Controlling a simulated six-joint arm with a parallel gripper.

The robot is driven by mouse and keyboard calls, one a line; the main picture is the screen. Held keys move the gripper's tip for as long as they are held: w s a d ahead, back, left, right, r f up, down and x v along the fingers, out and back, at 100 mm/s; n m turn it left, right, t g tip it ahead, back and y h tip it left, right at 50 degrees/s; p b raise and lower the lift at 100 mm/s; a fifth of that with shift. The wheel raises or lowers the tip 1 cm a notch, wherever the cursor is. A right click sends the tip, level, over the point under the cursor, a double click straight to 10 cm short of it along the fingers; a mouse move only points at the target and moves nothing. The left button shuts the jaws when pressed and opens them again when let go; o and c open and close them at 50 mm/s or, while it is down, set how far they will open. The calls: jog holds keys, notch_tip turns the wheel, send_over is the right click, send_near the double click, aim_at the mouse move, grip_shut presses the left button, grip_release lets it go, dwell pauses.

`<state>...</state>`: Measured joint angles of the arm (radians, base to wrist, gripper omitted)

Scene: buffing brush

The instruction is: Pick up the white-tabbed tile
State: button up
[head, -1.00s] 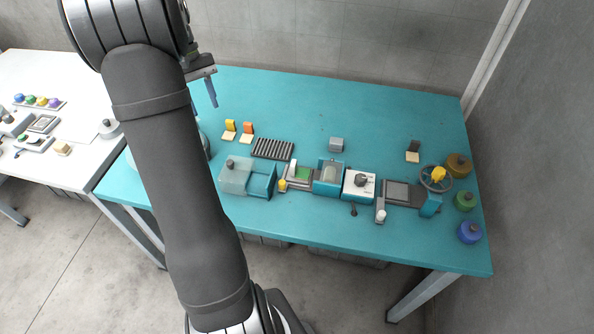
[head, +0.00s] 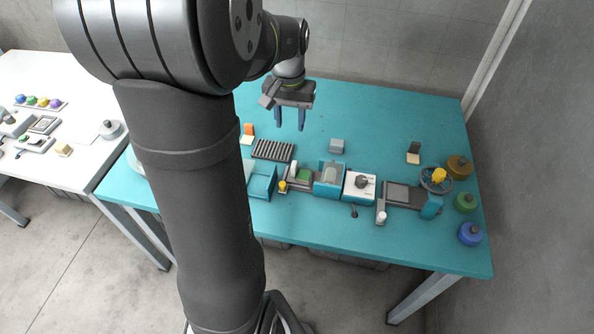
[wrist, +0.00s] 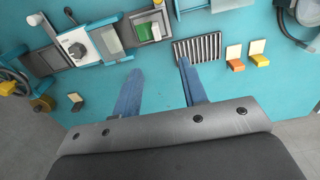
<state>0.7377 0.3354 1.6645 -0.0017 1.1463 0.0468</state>
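A green tile with an upright white tab (head: 293,168) sits in a grey holder near the middle of the machine row. It also shows in the wrist view as a green patch (wrist: 144,30) with a white tab beside it. My gripper (head: 290,127) is open and empty. It hangs above the table, behind the machine row in the head view. In the wrist view my two blue fingers (wrist: 159,66) are spread apart, with the tile beyond their tips. They do not touch it.
A black slotted rack (head: 273,150) lies near the tile. Orange-tabbed (head: 248,134) and dark-tabbed (head: 413,153) tiles stand on the table; a yellow-tabbed one (wrist: 260,54) shows in the wrist view.

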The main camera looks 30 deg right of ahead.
send_over(294, 164)
jog(key=f, duration=1.1)
jog(key=shift+a+f, duration=0.3)
jog(key=shift+f, duration=0.05)
jog(key=shift+d+f, duration=0.15)
jog(key=shift+f, duration=1.3)
jog(key=shift+d+f, duration=0.15)
jog(key=shift+f, duration=1.25)
grip_shut()
